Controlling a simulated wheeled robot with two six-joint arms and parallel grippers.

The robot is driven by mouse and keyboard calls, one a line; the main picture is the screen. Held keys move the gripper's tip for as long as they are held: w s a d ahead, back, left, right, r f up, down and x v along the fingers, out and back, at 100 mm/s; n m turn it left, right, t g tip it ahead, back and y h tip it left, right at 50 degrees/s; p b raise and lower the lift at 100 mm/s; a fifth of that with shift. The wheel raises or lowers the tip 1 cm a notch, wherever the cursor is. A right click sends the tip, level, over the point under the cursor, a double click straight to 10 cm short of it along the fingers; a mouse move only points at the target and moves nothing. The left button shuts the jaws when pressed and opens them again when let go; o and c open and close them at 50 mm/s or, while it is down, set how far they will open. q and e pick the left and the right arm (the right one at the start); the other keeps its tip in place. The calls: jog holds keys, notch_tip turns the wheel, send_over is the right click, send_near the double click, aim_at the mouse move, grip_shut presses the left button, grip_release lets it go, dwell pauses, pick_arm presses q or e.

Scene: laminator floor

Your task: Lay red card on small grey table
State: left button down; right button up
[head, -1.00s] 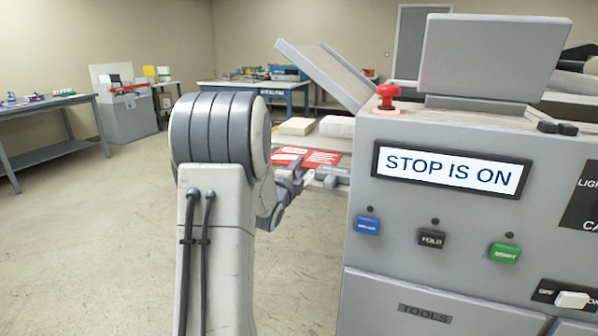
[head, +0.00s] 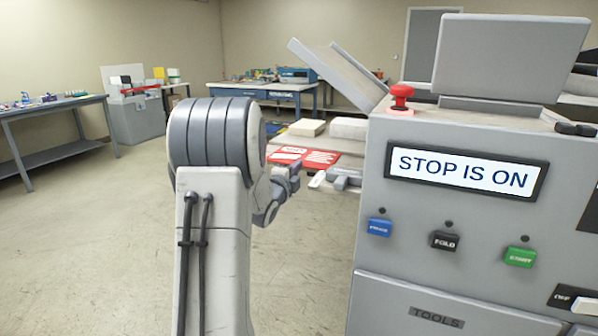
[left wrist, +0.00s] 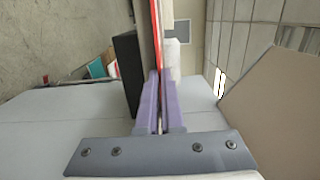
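The red card (head: 303,157), with white print, shows just beyond my left arm in the head view, flat and roughly level. My left gripper (head: 289,178) is at its near edge, partly hidden behind my forearm. In the left wrist view the two purple fingers (left wrist: 160,118) are closed on the card, seen edge-on as a thin red strip (left wrist: 158,42). A grey table (head: 55,106) with a lower shelf and small items on top stands at the left; I cannot tell whether it is the small grey table. My right gripper is out of view.
A big grey machine (head: 400,240) with a "STOP IS ON" display (head: 464,172) and a red button (head: 401,96) fills the right. A blue table (head: 263,94) and a grey cabinet (head: 136,118) stand at the back. The floor at left is clear.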

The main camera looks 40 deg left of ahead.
pick_arm(q)
jog(key=shift+a, duration=0.3)
jog(key=c, duration=1)
grip_release()
jog(key=v, duration=1)
jog(key=shift+s+d+b, duration=0.15)
jog(key=shift+s+b, duration=0.1)
jog(key=shift+b, duration=0.1)
